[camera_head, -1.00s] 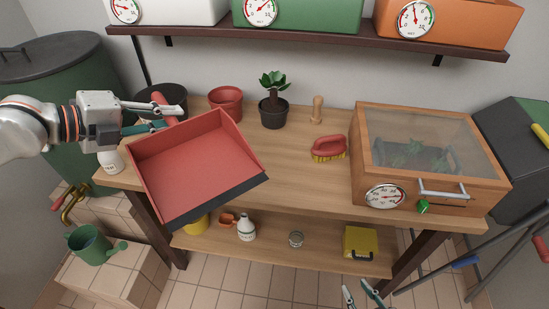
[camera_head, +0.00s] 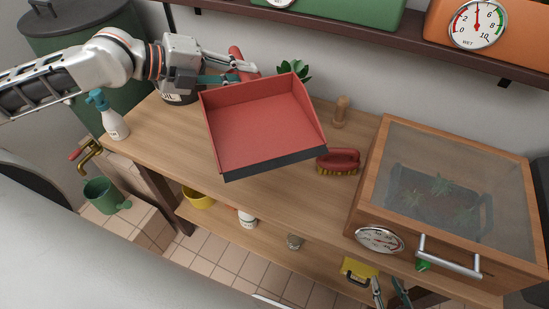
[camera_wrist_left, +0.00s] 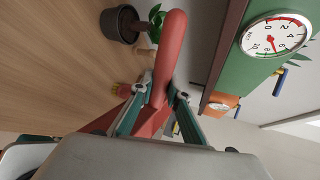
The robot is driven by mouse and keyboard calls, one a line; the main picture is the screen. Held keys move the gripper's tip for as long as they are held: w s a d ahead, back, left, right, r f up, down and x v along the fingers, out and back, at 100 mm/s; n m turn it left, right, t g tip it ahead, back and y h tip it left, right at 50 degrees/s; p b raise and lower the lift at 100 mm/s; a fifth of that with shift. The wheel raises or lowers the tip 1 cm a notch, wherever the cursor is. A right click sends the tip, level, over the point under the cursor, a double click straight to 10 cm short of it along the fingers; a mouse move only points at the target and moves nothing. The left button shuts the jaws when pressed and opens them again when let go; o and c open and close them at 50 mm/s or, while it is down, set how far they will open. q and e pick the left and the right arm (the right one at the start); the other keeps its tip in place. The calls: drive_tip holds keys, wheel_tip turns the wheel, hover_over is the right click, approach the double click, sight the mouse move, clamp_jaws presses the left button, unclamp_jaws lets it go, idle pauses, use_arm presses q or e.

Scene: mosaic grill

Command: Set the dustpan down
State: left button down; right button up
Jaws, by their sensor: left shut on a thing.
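The red dustpan (camera_head: 262,125) with a dark front lip is over the left-middle part of the wooden workbench (camera_head: 165,135), its open side facing the front. My left gripper (camera_head: 246,68) is shut on its red handle, which rises between the two fingers in the left wrist view (camera_wrist_left: 168,60). The pan looks held above the bench top; the gap beneath it is hidden. My right gripper (camera_head: 389,293) shows at the bottom edge, fingers apart and empty, in front of the bench.
A red brush (camera_head: 338,161) lies just right of the pan. A wooden-framed glass box (camera_head: 365,180) fills the bench's right end. A potted plant (camera_wrist_left: 122,24) stands behind the pan. A spray bottle (camera_head: 113,119) is at the left end. Bare bench shows left of the pan.

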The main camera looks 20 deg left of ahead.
use_arm(q)
drive_tip(key=shift+w+d, duration=0.15)
drive_tip(key=shift+f, duration=0.4)
drive_tip(key=shift+f+b, duration=1.2)
drive_tip(key=shift+f, duration=8.4)
drive_tip(key=c, duration=2)
unclamp_jaws()
drive_tip(key=shift+o, duration=0.2)
drive_tip(key=shift+r, duration=0.1)
